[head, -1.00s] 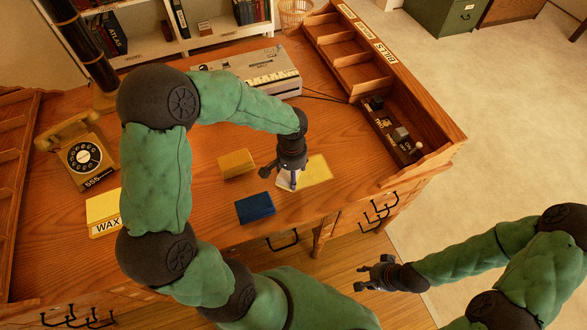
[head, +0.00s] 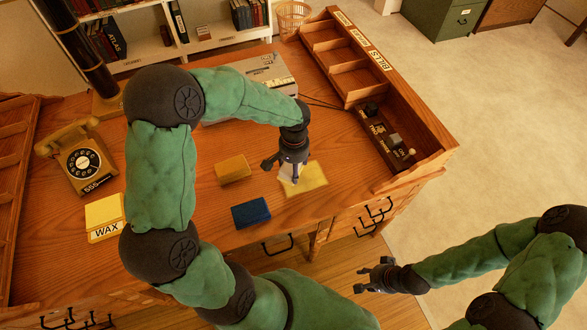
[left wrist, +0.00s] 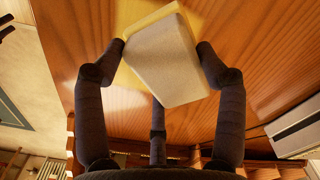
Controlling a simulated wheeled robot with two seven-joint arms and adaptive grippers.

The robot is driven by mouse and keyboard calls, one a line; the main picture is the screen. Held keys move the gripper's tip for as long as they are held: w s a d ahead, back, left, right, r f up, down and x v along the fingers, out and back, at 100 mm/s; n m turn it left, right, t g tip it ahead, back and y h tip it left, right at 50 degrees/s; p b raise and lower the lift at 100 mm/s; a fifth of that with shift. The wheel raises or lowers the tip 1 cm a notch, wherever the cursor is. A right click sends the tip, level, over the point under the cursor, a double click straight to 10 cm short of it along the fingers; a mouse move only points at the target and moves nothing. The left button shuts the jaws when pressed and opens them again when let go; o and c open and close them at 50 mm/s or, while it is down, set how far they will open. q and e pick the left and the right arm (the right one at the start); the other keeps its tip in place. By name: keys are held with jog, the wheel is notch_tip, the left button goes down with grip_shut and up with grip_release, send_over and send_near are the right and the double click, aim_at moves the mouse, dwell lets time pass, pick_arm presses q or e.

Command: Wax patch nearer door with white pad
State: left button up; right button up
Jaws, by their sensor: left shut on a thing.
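My left gripper (head: 289,165) is shut on the white pad (head: 287,173), over the pale yellow wax patch (head: 314,181) near the desk's front right. The pad covers the patch's back left part; its front and right parts show. In the left wrist view the white pad (left wrist: 165,60) sits between the fingers, with the yellow patch (left wrist: 130,14) behind it. I cannot tell whether the pad touches the desk. My right gripper (head: 371,276) is open and empty, off the desk's front edge. No door is in view.
An ochre block (head: 233,169) and a blue block (head: 251,212) lie left of the patch. A yellow block (head: 103,210) sits by a WAX label at the left, below a telephone (head: 84,160). A switch box (head: 385,138) and wooden compartments (head: 352,75) line the right edge.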

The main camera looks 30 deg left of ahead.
pick_arm(q)
jog(key=r, duration=0.1)
jog(key=r+p, duration=0.1)
jog(key=shift+w+d+r+p, duration=0.1)
jog(key=shift+w+r+p, duration=0.15)
jog(key=shift+r+p, duration=0.15)
jog(key=shift+s+r+p, duration=0.1)
jog(key=shift+r+p, duration=0.7)
jog(key=shift+r, duration=0.3)
